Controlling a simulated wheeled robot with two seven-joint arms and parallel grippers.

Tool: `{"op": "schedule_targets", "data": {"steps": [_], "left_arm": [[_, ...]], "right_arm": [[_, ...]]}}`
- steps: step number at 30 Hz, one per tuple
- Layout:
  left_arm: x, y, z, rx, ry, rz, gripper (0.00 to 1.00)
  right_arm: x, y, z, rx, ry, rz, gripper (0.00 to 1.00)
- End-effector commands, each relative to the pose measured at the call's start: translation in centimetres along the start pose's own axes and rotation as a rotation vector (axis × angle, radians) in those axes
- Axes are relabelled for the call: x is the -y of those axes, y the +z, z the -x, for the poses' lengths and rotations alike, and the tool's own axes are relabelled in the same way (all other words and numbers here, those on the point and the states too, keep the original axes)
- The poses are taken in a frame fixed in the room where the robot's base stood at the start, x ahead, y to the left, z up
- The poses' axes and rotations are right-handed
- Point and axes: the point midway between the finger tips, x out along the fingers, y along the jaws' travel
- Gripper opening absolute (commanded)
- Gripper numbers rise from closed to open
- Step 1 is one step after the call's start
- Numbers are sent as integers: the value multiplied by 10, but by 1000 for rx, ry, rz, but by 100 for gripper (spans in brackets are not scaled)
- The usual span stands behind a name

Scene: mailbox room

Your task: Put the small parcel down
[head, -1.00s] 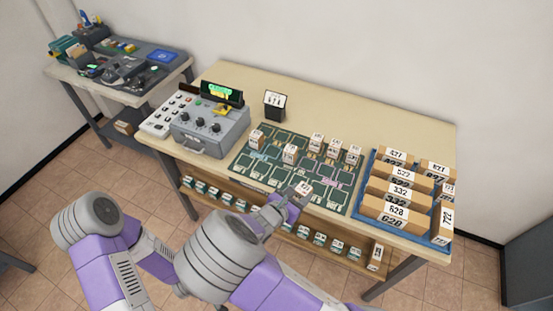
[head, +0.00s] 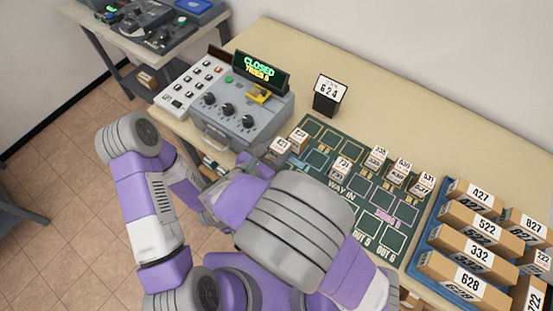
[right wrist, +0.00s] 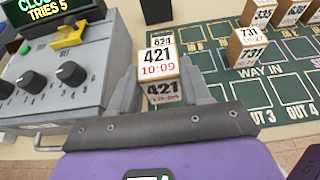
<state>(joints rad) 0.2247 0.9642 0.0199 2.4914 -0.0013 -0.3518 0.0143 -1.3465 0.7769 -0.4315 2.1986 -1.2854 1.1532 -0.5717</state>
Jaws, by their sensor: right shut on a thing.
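The small parcel (right wrist: 160,70), a box marked 421 and 10:09, is in my right gripper (right wrist: 160,92). The two fingers are shut on its sides in the right wrist view. In the head view the held parcel (head: 279,147) is beside the console's right side, near the left edge of the green mat (head: 322,210). I cannot tell whether its underside touches anything. Another small parcel (head: 299,138), marked 624 in the wrist view, stands on the mat close behind it. Parcel 731 (head: 342,167) stands further right. My left gripper cannot be made out.
The grey console (head: 240,118) with dials stands left of the mat; its display (head: 260,70) reads CLOSED, TRIES 5. A sign (head: 328,94) reading 624 stands behind. Several small parcels (head: 397,171) occupy the mat's right rear. A blue tray (head: 425,246) holds larger boxes. The mat's front squares look empty.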

Motion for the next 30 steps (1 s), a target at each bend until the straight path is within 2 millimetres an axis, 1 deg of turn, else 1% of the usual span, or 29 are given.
{"op": "schedule_targets", "data": {"steps": [1,3,8,13,15,22,26,27,29,30], "left_arm": [[2,0,-6,0,0,0,43],[3,0,-8,0,0,0,43],[4,-1,-11,0,0,0,43],[7,-1,-20,-1,0,0,43],[8,-1,-22,-1,0,0,43],[8,-1,-20,-1,0,0,43],[9,-1,-23,-1,0,0,43],[8,-1,-23,-1,0,0,43],[8,-1,-22,-1,0,0,43],[8,-1,-22,-1,0,0,43]], "right_arm": [[0,-11,-5,3,-1,3,14],[0,-18,-8,2,0,2,14],[0,-28,-12,2,0,0,14],[0,-51,-22,2,-1,2,14],[0,-57,-24,2,-1,-1,14],[0,-56,-24,1,0,-3,14],[0,-60,-26,1,-1,-2,14],[0,-60,-26,0,-1,-2,50],[0,-60,-25,0,0,-2,60],[0,-60,-25,0,-1,-2,66]]}}
